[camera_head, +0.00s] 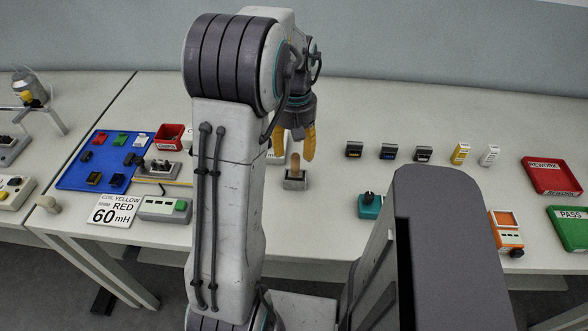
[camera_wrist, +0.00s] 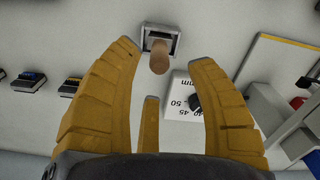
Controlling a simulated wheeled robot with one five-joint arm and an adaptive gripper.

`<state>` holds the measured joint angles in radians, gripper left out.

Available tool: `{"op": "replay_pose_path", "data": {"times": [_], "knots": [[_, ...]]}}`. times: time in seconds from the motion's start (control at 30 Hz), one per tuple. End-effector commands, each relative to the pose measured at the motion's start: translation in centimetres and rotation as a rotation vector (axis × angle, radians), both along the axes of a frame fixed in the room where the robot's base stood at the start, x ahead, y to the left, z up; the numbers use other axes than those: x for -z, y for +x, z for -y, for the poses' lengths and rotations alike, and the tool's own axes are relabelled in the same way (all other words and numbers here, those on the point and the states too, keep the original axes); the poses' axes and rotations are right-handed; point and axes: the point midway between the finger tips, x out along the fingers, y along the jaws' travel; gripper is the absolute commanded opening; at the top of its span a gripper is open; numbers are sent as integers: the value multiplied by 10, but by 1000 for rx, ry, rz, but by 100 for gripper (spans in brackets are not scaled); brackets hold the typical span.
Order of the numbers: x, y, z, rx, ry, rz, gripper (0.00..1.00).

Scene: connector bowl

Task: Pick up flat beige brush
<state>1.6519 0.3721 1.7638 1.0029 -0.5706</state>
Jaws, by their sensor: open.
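The beige brush (camera_head: 295,163) stands upright in a small grey holder (camera_head: 296,183) on the table; its lower end is hidden in the holder. In the wrist view the brush (camera_wrist: 159,60) shows as a rounded tan handle end, with the holder (camera_wrist: 163,34) around its base. My gripper (camera_head: 294,150) points down close above and just behind the brush in the head view. In the wrist view its yellow fingers (camera_wrist: 164,54) are spread wide, with the brush framed between the tips. No contact is visible, and the gripper is empty.
A blue mat (camera_head: 85,178) with connectors and a red bin (camera_head: 170,134) are to the left. Several small blocks (camera_head: 388,152) stand right, with the red rework tray (camera_head: 550,178) beyond. A teal item (camera_head: 369,207) stands front right.

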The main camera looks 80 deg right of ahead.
Motion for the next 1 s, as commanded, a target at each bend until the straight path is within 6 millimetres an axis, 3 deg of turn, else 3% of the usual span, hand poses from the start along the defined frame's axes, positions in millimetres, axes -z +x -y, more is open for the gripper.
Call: {"op": "replay_pose_path", "data": {"times": [0.47, 0.8, 1.0], "knots": [[27, 0, 0, -56, 6, 0, 51], [65, 1, 3, -55, 5, 1, 51], [74, 1, 3, -55, 4, 0, 51]]}}
